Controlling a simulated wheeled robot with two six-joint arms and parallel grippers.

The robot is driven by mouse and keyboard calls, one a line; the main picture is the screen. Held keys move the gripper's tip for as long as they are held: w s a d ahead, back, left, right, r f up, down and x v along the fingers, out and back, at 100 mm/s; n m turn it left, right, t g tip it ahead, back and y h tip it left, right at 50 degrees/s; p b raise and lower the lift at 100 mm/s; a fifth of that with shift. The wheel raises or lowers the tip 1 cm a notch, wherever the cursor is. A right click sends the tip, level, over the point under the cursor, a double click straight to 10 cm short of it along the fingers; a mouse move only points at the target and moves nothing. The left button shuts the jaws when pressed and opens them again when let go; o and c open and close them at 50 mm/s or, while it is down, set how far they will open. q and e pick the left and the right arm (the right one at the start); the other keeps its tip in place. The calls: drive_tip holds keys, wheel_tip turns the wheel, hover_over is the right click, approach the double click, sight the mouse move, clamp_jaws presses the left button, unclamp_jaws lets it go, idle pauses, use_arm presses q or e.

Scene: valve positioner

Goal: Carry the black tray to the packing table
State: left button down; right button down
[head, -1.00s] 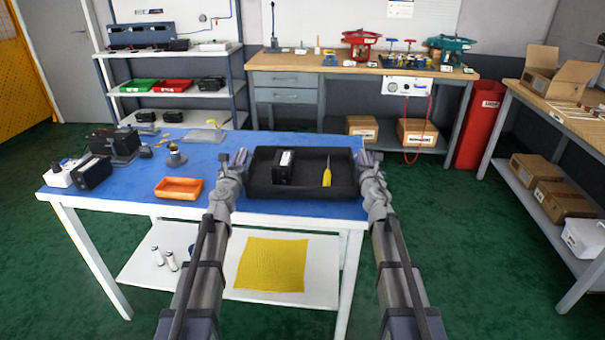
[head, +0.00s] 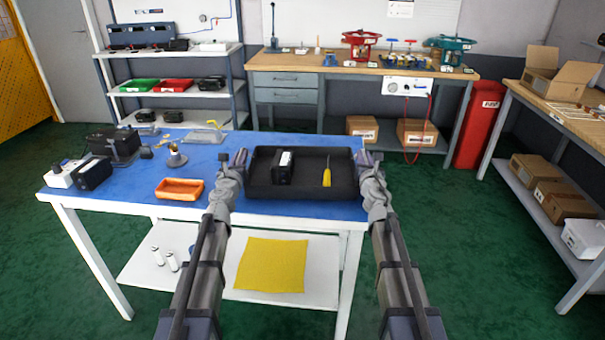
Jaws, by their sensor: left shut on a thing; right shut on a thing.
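The black tray (head: 302,191) is at the right end of the blue-topped table, level, with a black box-shaped device (head: 283,168) and a yellow-handled screwdriver (head: 327,172) inside. My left gripper (head: 238,159) is shut on the tray's left side. My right gripper (head: 366,160) is shut on its right side. I cannot tell whether the tray's underside touches the table. A wooden-topped table with an open cardboard box (head: 553,74) stands at the far right; it may be the packing table (head: 519,98), but no label shows.
The blue table (head: 135,190) also holds an orange tray (head: 180,189), a soldering stand (head: 176,157) and black devices at left. Green floor (head: 440,220) is clear between the blue table and the right-hand table.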

use_arm(q)
drive_tip(key=shift+a+r+p, duration=0.2)
drive_tip(key=shift+r+p, duration=0.85)
drive_tip(key=shift+r, duration=0.15)
drive_tip(key=shift+a+r+p, duration=0.15)
drive_tip(key=shift+r+p, duration=0.9)
drive_tip(key=shift+r, duration=0.1)
